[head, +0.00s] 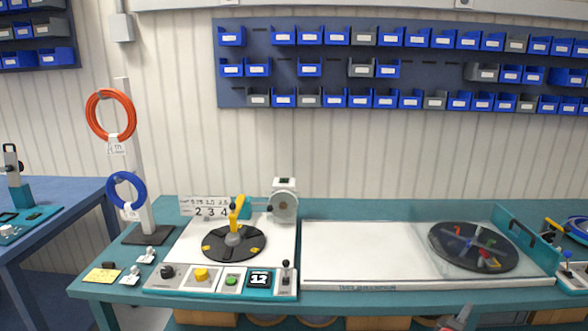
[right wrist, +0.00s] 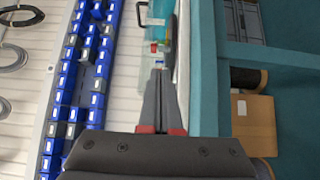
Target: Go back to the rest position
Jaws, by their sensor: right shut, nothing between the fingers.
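My right gripper (head: 461,315) shows at the bottom edge of the head view, low in front of the right part of the teal workbench (head: 400,301). In the right wrist view its two fingers (right wrist: 160,74) are together with nothing between them. My left gripper is in neither view.
The bench carries a panel with a black turntable (head: 234,243), a white board with a dark disc (head: 474,247), and a post with an orange cable coil (head: 110,115) and a blue coil (head: 126,190). Brown boxes (head: 380,323) sit under the bench. Blue bins hang behind.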

